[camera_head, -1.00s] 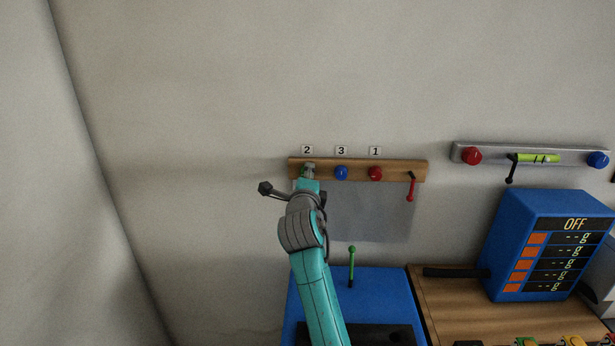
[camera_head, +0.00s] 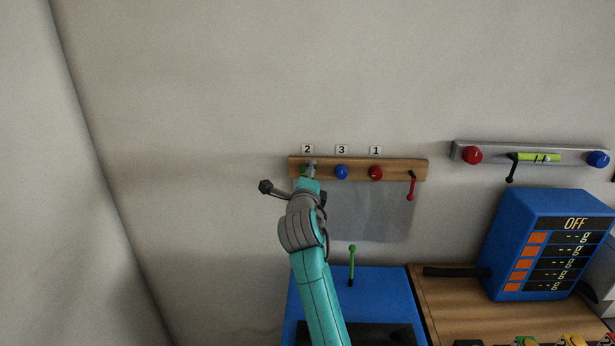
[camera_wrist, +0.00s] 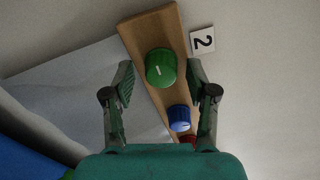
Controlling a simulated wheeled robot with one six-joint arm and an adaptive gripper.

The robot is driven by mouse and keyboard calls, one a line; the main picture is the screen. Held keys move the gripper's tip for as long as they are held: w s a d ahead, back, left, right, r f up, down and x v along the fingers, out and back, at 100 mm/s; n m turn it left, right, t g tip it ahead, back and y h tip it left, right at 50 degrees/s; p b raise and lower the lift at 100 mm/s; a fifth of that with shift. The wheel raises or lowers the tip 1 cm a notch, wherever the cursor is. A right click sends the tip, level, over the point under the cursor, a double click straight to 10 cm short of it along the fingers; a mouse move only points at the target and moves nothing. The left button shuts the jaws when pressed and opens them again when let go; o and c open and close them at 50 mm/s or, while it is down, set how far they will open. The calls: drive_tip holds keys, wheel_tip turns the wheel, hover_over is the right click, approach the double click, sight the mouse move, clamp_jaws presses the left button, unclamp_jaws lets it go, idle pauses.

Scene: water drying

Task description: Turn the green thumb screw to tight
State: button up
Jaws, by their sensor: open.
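The green thumb screw (camera_wrist: 161,68) is a round knob with a short white mark, mounted on the wooden board (camera_wrist: 141,40) near the label "2" (camera_wrist: 203,41). My gripper (camera_wrist: 160,80) is open, with one finger on each side of the green screw in the wrist view. I cannot tell whether either finger touches it. In the head view my gripper (camera_head: 309,170) is at the left end of the board (camera_head: 395,164) and mostly hides the green screw (camera_head: 304,169).
A blue knob (camera_head: 341,172) and a red knob (camera_head: 375,173) sit to the right on the same board, with a red lever (camera_head: 411,186) at its end. A grey panel (camera_head: 370,212) hangs below. A blue box with a green lever (camera_head: 351,265) stands lower down.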

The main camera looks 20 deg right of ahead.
drive_tip(key=v, duration=1.2)
drive_tip(key=shift+s, duration=0.1)
